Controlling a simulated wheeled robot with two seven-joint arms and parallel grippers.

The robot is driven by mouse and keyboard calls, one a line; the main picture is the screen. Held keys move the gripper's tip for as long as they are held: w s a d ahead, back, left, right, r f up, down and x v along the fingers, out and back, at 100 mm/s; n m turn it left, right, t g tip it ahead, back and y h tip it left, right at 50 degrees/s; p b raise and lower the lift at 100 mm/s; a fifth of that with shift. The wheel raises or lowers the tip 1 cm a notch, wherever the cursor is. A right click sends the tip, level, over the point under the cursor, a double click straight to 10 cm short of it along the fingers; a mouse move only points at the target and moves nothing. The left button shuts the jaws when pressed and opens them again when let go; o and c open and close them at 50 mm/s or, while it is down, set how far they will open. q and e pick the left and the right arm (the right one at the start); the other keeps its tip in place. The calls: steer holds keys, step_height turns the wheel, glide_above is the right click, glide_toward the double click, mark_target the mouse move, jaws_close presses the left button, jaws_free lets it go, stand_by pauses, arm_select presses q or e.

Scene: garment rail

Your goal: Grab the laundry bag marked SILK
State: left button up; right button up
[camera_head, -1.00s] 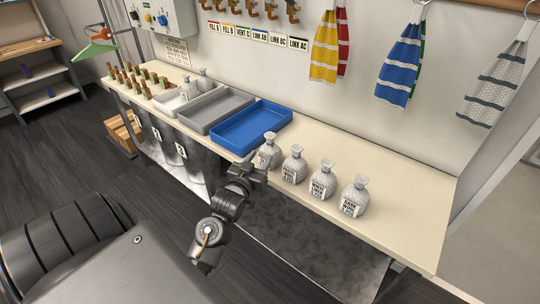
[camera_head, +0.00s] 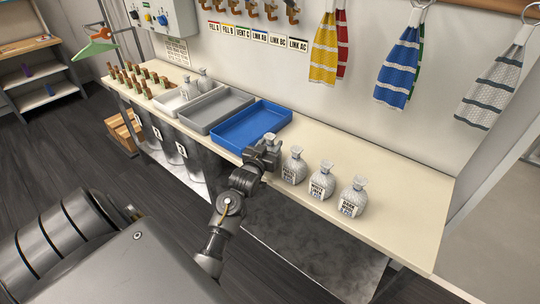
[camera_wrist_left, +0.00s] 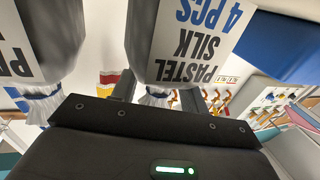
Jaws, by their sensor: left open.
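The silk bag is a grey-white tied bag (camera_head: 270,137), leftmost of the row at the table's front, largely hidden behind my gripper in the head view. In the left wrist view the bag (camera_wrist_left: 150,45) appears upside down, its label reading PASTEL SILK 4 PCS. My left gripper (camera_head: 264,154) is open at this bag. In the wrist view its fingers (camera_wrist_left: 158,90) stand either side of the tied neck; I cannot tell whether they touch it. My right gripper is not in view.
A second bag (camera_head: 294,166) stands close beside it, also in the wrist view (camera_wrist_left: 40,45). Two more bags (camera_head: 321,181) (camera_head: 353,198) stand farther right. A blue tray (camera_head: 256,122) and a grey tray (camera_head: 214,108) lie left. The table (camera_head: 400,185) is clear at right.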

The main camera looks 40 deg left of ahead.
mark_target(269, 139)
arm_select(q)
jaws_close()
steer(key=shift+r, duration=0.15)
stand_by(0.4)
steer(key=shift+r, duration=0.3)
step_height(269, 139, up, 2)
steer(key=shift+r+b, duration=0.25)
steer(key=shift+b, duration=0.15)
steer(key=s+r, duration=0.9)
steer(key=s, duration=0.5)
steer(key=shift+r, duration=0.35)
